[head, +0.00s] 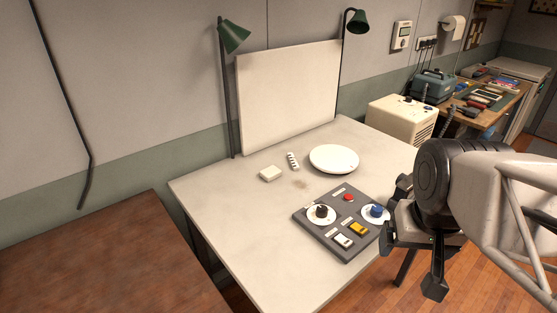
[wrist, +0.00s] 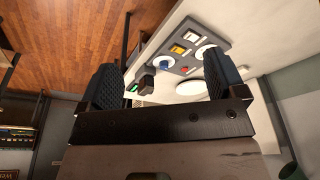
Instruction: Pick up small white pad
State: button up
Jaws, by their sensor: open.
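The small white pad (head: 270,174) lies flat on the white table (head: 215,200), left of a small white strip with dark marks. My gripper (head: 418,262) is at the table's right side, beyond the control panel and well apart from the pad. In the wrist view its two fingers (wrist: 160,90) stand wide apart with nothing held between them.
A dark control panel (head: 334,242) with knobs and buttons lies between my gripper and the pad. A white plate (head: 334,158) and the marked strip (head: 293,161) are near the pad. A white board (head: 288,95) and lamps (head: 233,38) stand behind. The front-left tabletop is clear.

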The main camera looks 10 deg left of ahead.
jog(key=w+a+r+m, duration=0.1)
jog(key=w+a, duration=0.1)
jog(key=w, duration=0.6)
jog(key=w+a+r+m, duration=0.1)
jog(key=w+a+r, duration=0.1)
jog(key=w, duration=0.5)
jog(key=m+g, duration=0.3)
jog(key=m, duration=0.3)
send_over(271, 171)
jog(key=f, duration=2)
jog(key=shift+s+d+f, duration=0.2)
jog(key=shift+d, duration=0.05)
jog(key=shift+w+a+f, duration=0.25)
jog(key=shift+a+f, duration=0.05)
jog(key=shift+f, duration=1.3)
